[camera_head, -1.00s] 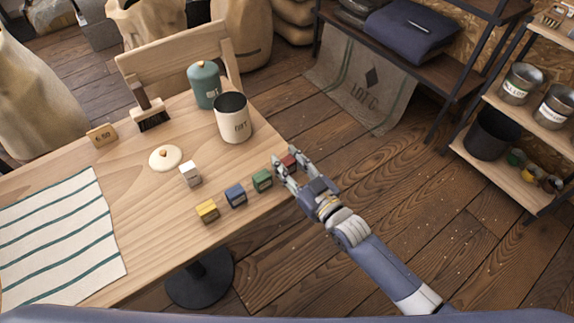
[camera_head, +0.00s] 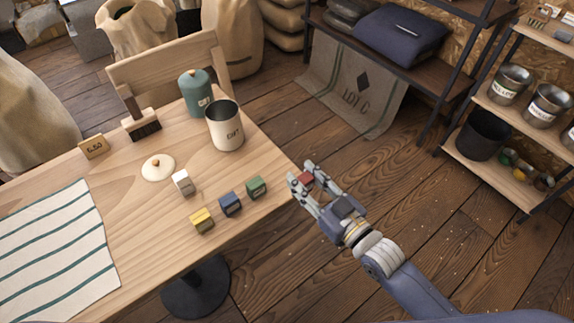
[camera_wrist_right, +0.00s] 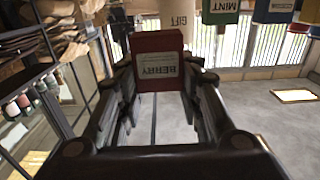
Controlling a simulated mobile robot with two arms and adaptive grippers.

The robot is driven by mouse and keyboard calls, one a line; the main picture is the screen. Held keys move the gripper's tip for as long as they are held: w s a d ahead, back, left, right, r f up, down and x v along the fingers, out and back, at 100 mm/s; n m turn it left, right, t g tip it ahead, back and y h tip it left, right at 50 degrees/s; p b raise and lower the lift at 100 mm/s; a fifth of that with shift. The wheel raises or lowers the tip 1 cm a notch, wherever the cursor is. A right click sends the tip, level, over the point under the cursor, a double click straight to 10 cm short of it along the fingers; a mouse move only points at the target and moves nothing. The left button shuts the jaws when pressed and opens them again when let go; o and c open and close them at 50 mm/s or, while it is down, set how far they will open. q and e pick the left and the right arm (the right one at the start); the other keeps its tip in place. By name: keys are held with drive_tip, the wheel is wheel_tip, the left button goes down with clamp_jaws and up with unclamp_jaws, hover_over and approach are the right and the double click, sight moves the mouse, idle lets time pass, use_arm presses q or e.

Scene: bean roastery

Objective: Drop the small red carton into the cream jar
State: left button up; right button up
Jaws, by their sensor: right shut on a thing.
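The small red carton (camera_head: 306,179) is between the fingers of my right gripper (camera_head: 304,178), which is shut on it just off the table's right edge. In the right wrist view the red carton (camera_wrist_right: 160,62) shows a label reading BERRY, upside down, held between the fingertips. The cream jar (camera_head: 225,128) stands open and upright on the table, up and left of the gripper. A cream lid (camera_head: 158,167) with a knob lies flat on the table. My left gripper is not in view.
Green (camera_head: 256,187), blue (camera_head: 230,203), yellow (camera_head: 202,220) and white (camera_head: 182,182) cartons stand on the table (camera_head: 150,240). A teal lidded jar (camera_head: 196,95) stands behind the cream jar. A brush (camera_head: 143,125) and a price sign (camera_head: 94,146) are farther left.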

drive_tip(key=v, duration=0.7)
drive_tip(key=shift+d+r, duration=0.4)
drive_tip(key=shift+d, duration=0.05)
drive_tip(key=shift+s, duration=0.1)
